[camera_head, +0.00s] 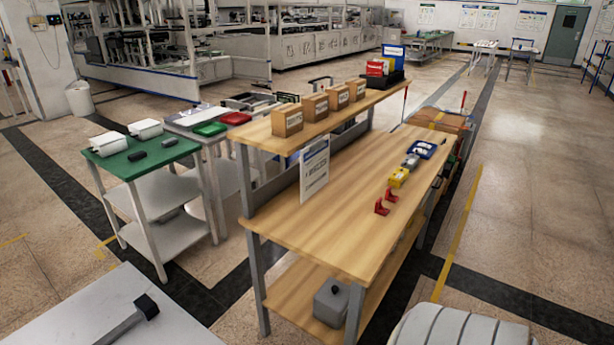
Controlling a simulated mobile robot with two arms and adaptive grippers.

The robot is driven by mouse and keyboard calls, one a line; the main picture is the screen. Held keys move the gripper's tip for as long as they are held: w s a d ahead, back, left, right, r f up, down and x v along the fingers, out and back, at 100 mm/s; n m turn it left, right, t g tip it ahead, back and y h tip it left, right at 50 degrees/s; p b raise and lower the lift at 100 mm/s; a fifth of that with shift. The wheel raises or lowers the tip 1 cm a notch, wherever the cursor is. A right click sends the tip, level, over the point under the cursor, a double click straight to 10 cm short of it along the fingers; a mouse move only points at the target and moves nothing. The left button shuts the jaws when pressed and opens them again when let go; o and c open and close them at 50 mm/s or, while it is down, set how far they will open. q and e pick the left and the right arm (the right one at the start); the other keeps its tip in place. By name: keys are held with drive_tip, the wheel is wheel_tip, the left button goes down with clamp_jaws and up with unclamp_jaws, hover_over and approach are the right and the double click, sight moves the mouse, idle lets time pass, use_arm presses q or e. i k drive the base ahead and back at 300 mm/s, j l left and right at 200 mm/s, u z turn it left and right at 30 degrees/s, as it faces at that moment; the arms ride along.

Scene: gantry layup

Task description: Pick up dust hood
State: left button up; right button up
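A grey box-shaped cover with a dark knob on top, which looks like the dust hood (331,303), sits upright on the lower shelf of the wooden workbench (330,235). It is near the front end of that shelf, below the main top. The bench top overhangs the shelf, and a bench leg stands close to the right of the hood. Neither of my grippers shows in the head view, and nothing is seen touching the hood.
Red brackets (382,207), a yellow block (399,177) and a blue tray (421,149) lie on the bench top. Cardboard boxes (287,120) line its raised shelf. A green-topped cart (145,155) stands left. A pale surface (95,315) fills the lower left. Floor shows between them.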

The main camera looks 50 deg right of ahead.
sight(331, 303)
drive_tip(key=z, duration=2.6)
drive_tip(key=i+l+z, duration=0.1)
drive_tip(key=i+z, duration=0.3)
drive_tip(key=i, duration=3.2)
drive_tip(key=i+u, duration=0.15)
drive_tip(key=u, duration=0.35)
drive_tip(key=i+l+u, duration=0.1)
drive_tip(key=u, duration=0.35)
drive_tip(key=i+l+u, duration=0.15)
drive_tip(key=u, duration=0.35)
drive_tip(key=i+l+u, duration=0.15)
drive_tip(key=u, duration=0.3)
